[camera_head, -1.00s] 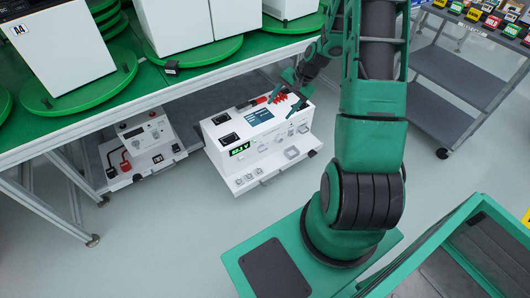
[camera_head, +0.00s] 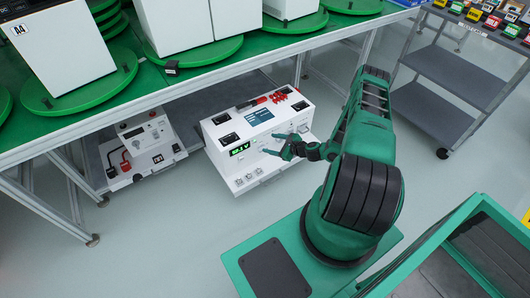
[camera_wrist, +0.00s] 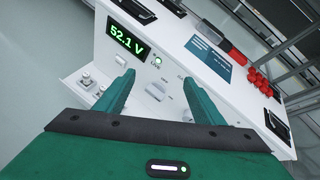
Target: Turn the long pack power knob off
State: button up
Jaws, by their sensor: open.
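The long pack (camera_head: 222,128) is a white box on the low shelf under the green-topped table. Its front display (camera_wrist: 127,40) reads 52.1 V in the wrist view, and a small green light (camera_wrist: 157,60) glows beside it. A grey knob-like part (camera_wrist: 157,91) shows on the front panel between my fingers; its exact setting is too small to read. My gripper (camera_head: 275,145) is open and empty in front of the panel. In the wrist view its two green fingers (camera_wrist: 158,78) point at the panel on either side of that part. I cannot tell whether they touch it.
Red connectors (camera_head: 278,97) and a red-and-black tool lie on top of the pack. A smaller white unit (camera_head: 140,145) with red and black leads stands to the left. The table edge (camera_head: 180,88) overhangs behind. A grey cart (camera_head: 435,110) stands at right. Floor in front is clear.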

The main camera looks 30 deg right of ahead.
jog(key=s+f+m+t+h, duration=0.2)
jog(key=s+f+m+h, duration=0.1)
jog(key=f+m, duration=0.45)
jog(key=f+x, duration=0.1)
jog(key=x, duration=0.9)
jog(key=shift+d, duration=0.3)
jog(key=shift+c, duration=0.2)
jog(key=c, duration=1)
